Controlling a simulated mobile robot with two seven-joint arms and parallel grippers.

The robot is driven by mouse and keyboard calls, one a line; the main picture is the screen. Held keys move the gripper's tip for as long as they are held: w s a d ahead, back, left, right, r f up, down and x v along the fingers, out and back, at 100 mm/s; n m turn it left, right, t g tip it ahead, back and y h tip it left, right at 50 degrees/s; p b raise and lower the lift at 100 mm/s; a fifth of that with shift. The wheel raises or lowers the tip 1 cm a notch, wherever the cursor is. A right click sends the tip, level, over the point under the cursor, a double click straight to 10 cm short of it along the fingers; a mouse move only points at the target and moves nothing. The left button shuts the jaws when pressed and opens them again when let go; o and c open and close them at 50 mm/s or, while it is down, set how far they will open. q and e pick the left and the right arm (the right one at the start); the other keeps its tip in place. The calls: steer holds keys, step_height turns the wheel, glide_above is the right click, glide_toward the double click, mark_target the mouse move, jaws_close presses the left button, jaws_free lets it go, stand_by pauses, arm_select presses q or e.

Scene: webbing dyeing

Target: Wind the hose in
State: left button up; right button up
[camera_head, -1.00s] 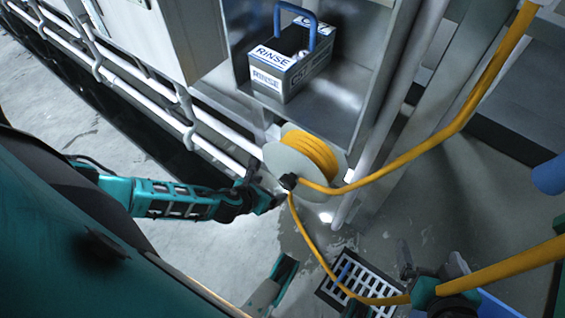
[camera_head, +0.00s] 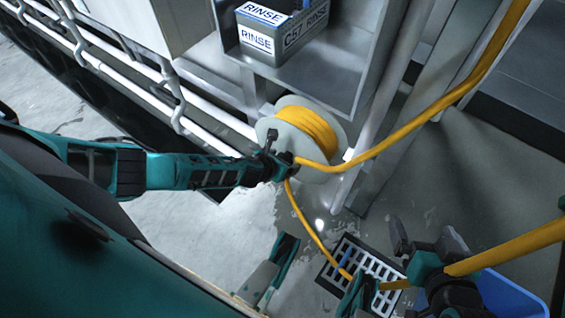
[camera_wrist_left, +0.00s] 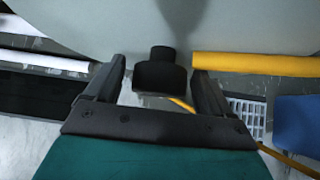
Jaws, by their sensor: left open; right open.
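The hose reel (camera_head: 350,138) has pale round flanges, with yellow hose (camera_head: 312,128) wound on its drum. One hose run goes up to the right; another hangs down past the floor grate toward the right gripper. My left gripper (camera_head: 282,163) is at the reel's near face. In the left wrist view, its open fingers (camera_wrist_left: 158,88) stand either side of a black crank knob (camera_wrist_left: 160,72), apart from it. My right gripper (camera_head: 425,268) is open at the lower right, beside or around the hose; its fingers are partly hidden.
A grey rinse box (camera_head: 283,38) stands on the metal shelf above the reel. White pipes (camera_head: 130,75) run along the left. A floor grate (camera_head: 368,262) and a blue bin (camera_head: 510,295) lie at the lower right. Wet floor is open below the reel.

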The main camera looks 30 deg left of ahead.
steer(key=shift+w, duration=0.1)
arm_select(q)
steer(key=c, duration=0.8)
steer(key=shift+c, duration=1)
arm_select(e)
steer(key=shift+d+f, duration=0.15)
steer(key=shift+d, duration=0.05)
steer(key=shift+s, duration=0.25)
arm_select(q)
steer(key=shift+d+m+y+p, duration=0.1)
steer(key=shift+m+y+p, duration=0.3)
steer(key=shift+y+p, duration=0.35)
steer(key=shift+f+m+t+y, duration=0.1)
steer(key=shift+m+t+y, duration=0.2)
steer(key=shift+m+y, duration=0.65)
steer(key=shift+t+y, duration=0.3)
steer(key=shift+y, duration=0.7)
steer(key=shift+m+b, duration=0.25)
steer(key=shift+b, duration=0.05)
arm_select(e)
steer(key=shift+d, duration=0.15)
steer(key=shift+w+r, duration=0.15)
steer(key=shift+r, duration=0.15)
